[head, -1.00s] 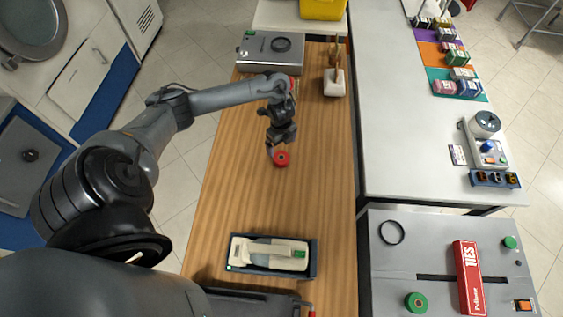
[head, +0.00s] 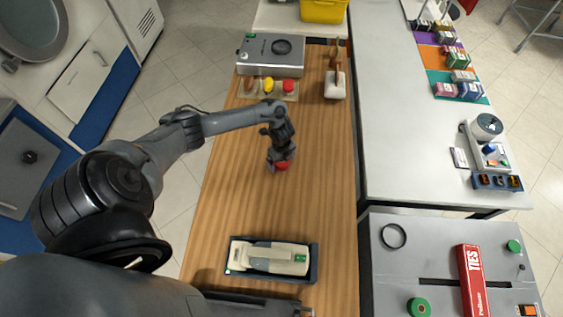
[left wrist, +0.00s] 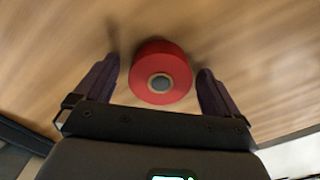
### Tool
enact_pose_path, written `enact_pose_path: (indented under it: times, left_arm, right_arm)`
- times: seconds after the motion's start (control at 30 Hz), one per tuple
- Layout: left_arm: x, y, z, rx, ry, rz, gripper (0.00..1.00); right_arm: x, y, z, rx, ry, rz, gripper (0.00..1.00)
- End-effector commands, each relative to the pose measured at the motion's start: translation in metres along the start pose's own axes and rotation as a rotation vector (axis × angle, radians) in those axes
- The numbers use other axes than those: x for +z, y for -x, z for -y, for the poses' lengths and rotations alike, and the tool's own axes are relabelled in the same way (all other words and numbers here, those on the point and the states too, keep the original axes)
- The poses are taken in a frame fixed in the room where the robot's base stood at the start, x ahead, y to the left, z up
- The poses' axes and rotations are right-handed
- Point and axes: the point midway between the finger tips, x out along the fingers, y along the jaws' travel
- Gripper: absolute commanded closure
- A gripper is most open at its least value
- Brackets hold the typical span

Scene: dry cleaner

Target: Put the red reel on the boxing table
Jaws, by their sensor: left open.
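The red reel (head: 283,166) lies on the wooden table (head: 311,195), mostly hidden under my left gripper (head: 279,160) in the head view. In the left wrist view the red reel (left wrist: 161,73) sits between the two open fingers of my left gripper (left wrist: 158,66), with a gap on each side. The fingers are not closed on it. A grey table (head: 440,238) at the lower right holds a red ties box (head: 470,280) and green reels; I cannot tell if it is the boxing table. My right gripper is not in view.
A dark tray with a pale handheld device (head: 280,258) lies nearer on the wooden table. A grey case (head: 270,55), coloured buttons (head: 268,86) and a white-based brush (head: 335,85) stand at its far end. A long pale counter (head: 400,130) runs along its right.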

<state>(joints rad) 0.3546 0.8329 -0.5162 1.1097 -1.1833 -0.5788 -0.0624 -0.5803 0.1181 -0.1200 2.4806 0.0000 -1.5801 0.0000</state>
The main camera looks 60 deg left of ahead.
Motion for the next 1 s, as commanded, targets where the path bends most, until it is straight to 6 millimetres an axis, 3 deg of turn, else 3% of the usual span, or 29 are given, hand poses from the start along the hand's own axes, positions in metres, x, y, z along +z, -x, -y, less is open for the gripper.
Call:
enact_pose_path:
  times: [0.23, 0.67, 1.0]
  left_arm:
    - [0.0002, -0.001, 0.0004, -0.001, 0.0, 0.001, 0.03]
    - [0.0003, -0.0006, 0.0004, -0.001, 0.0, 0.001, 0.69]
    - [0.0003, 0.0038, 0.0007, -0.002, 0.0, 0.0, 0.69]
  right_arm:
    - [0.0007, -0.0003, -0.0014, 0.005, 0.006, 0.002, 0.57]
    - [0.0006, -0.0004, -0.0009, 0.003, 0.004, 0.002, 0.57]
    - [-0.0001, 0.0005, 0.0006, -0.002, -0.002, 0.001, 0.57]
